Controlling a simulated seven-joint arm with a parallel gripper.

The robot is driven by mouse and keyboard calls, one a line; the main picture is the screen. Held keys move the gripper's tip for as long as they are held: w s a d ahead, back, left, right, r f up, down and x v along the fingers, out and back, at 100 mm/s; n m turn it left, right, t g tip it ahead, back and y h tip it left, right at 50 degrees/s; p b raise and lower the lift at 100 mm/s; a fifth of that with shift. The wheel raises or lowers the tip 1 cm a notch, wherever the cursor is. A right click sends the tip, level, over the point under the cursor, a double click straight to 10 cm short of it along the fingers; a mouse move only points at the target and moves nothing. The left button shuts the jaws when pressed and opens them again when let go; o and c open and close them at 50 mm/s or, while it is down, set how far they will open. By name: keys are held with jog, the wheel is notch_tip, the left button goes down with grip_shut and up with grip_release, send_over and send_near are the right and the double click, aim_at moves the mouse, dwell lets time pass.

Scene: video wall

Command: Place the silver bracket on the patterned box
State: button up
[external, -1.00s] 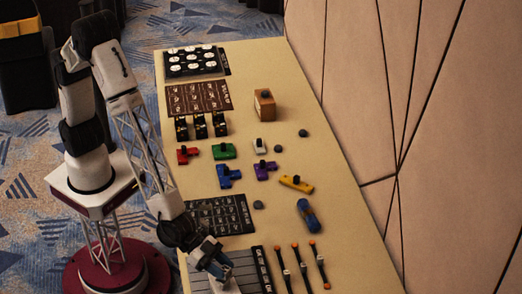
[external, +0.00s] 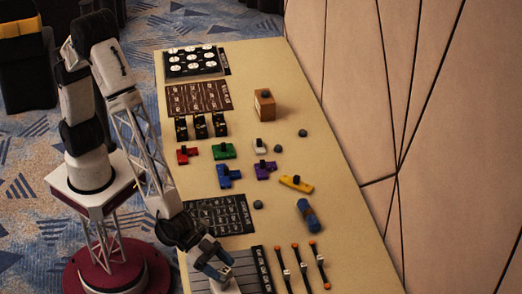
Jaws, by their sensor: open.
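A small light grey piece with a dark knob (external: 260,146), the likeliest match for the silver bracket, lies on the table right of the green piece. A wood-coloured box with a dark knob on top (external: 264,105) stands farther back; it may be the patterned box, though its pattern is too small to make out. My gripper (external: 217,264) is open above the grey striped panel at the table's near end, far from both. Nothing shows between its fingers, though the view is small.
Red (external: 187,155), green (external: 223,151), blue (external: 229,176), purple (external: 265,170) and yellow (external: 296,183) pieces lie mid-table. A blue cylinder (external: 307,215) and several orange-tipped sticks (external: 302,265) lie nearer. Dark panels line the left. The table's right strip is mostly clear.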

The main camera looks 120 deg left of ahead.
jog(key=v, duration=1.1)
jog(key=shift+s+r, duration=0.1)
jog(key=shift+r, duration=0.05)
dwell(0.6)
jog(key=s+a+r+m+g+h, duration=0.1)
jog(key=s+a+r+g, duration=0.1)
jog(key=s+a+r, duration=0.4)
jog(key=s+a+r+g+h, duration=0.1)
jog(key=s+a+r+g, duration=0.2)
jog(key=s+r, duration=0.45)
jog(key=s+a+r+g, duration=0.1)
jog(key=s+a, duration=0.3)
jog(key=s, duration=0.6)
jog(key=s+a+r+g+y, duration=0.1)
jog(key=s+a+r+g, duration=0.1)
jog(key=s, duration=0.7)
jog(key=s+a+r+g, duration=0.1)
jog(key=s+a+g, duration=0.2)
jog(key=s+a, duration=0.3)
jog(key=s, duration=0.4)
jog(key=shift+s+r+n+y, duration=0.25)
jog(key=shift+s+n+y, duration=0.1)
jog(key=shift+n+y, duration=0.05)
